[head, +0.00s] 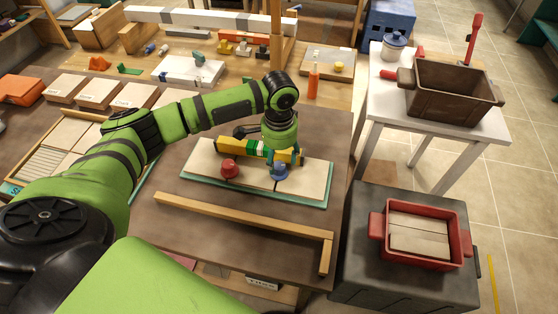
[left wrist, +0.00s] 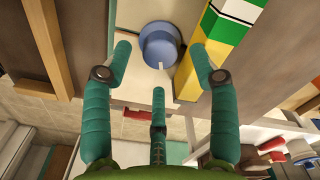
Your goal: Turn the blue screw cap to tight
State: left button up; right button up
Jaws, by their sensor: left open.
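My left gripper (head: 273,157) is over the board, close to the cap. In the left wrist view my open left gripper (left wrist: 162,58) has a teal finger on each side of the cap, with visible gaps, and a third finger below it. I cannot tell the fingertips' height against the cap. My right gripper is not in view.
A red knob (head: 230,168) stands left of the cap. A yellow, green and white bar (head: 255,151) lies just behind it, close to my right-hand finger in the wrist view (left wrist: 215,45). A wooden L-shaped strip (head: 240,217) lies in front. An orange bottle (head: 314,82) stands behind.

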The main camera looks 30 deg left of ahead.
aim_at(278, 166)
pick_arm(q)
notch_tip(278, 166, up, 10)
jog(key=shift+f, duration=0.15)
jog(key=shift+s+f, duration=0.1)
dwell(0.3)
